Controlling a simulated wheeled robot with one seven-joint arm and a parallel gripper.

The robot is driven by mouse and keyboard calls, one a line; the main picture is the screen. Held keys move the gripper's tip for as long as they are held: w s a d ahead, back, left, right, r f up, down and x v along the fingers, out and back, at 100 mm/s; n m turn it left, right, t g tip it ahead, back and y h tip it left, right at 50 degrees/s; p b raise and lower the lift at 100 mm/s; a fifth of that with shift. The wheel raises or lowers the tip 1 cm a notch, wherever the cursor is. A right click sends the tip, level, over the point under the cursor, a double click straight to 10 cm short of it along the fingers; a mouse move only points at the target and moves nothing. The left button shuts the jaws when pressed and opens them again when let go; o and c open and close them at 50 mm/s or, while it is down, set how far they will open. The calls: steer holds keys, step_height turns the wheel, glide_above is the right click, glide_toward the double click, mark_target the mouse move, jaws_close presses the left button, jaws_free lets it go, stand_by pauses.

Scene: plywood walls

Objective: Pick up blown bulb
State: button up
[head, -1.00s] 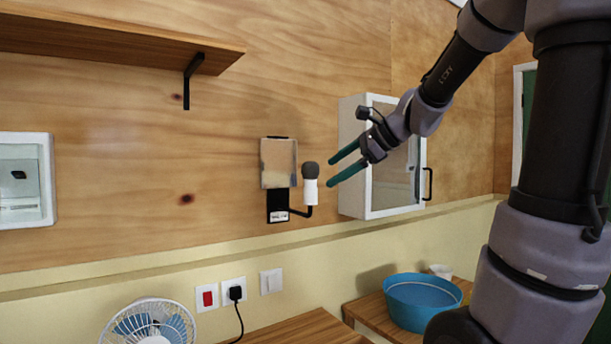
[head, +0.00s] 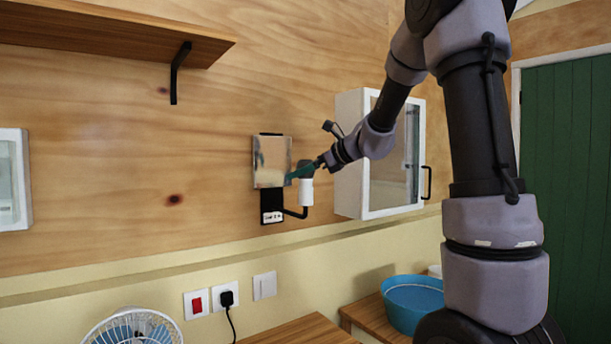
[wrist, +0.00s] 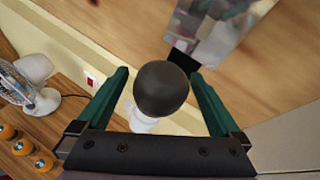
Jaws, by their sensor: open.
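The blown bulb (wrist: 161,88) is a dark grey ball on a white socket (head: 306,191), upright on a black wall bracket (head: 272,205). In the head view the bulb is mostly hidden behind my gripper (head: 302,172). In the wrist view my gripper (wrist: 160,74) is open, with one teal finger on each side of the bulb. A gap shows between the bulb and each finger, and nothing is held.
A small mirror-like panel (head: 271,160) is on the wall just left of the bulb. A white cabinet (head: 349,160) hangs close on the right. A shelf (head: 110,35) is at upper left. Below are a fan (head: 132,330), a blue basin (head: 412,305) and wooden tabletops (head: 305,331).

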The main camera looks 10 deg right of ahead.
steer(key=shift+x, duration=1.05)
steer(key=c, duration=1.4)
